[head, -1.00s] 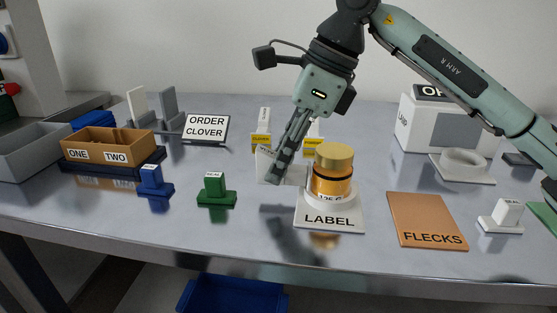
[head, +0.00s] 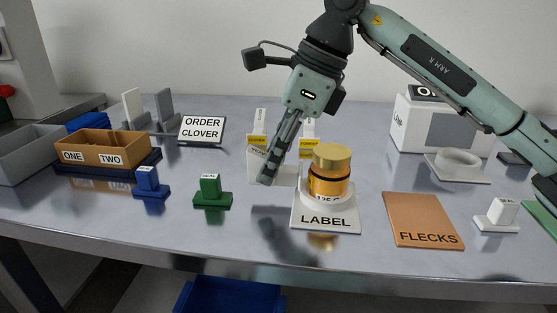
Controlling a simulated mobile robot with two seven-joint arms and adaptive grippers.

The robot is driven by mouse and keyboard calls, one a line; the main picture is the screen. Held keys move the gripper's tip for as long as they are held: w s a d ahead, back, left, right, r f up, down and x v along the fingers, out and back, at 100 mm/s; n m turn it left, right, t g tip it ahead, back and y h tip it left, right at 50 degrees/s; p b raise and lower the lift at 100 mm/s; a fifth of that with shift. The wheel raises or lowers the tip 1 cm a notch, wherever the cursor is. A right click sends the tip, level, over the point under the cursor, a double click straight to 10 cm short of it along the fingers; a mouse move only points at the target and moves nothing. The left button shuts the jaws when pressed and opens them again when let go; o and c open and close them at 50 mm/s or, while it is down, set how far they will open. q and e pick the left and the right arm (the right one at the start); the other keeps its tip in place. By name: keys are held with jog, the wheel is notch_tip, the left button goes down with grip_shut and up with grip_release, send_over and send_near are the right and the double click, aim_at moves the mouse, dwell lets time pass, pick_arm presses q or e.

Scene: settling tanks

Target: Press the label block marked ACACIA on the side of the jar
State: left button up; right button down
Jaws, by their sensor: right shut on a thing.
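The jar (head: 329,178) has a gold lid and amber contents. It stands upright on the white pad marked LABEL (head: 326,220), with part of a printed mark low on its front. My right gripper (head: 267,180) points down just left of the jar and is shut on a white block (head: 288,175), partly hidden by the fingers. I cannot read a word on this block. A gap between block and jar is hard to judge. White blocks with yellow labels (head: 257,140) (head: 307,142) stand behind. My left gripper is not in view.
A sign (head: 202,130) reads ORDER CLOVER. A green stamp (head: 211,190) and a blue stamp (head: 149,183) stand left. The brown FLECKS mat (head: 422,219) and a small white stamp (head: 499,214) lie right. A white ring stand (head: 458,164) is behind them.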

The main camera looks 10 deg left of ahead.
jog(key=shift+s+a, duration=0.15)
jog(key=shift+a, duration=2.25)
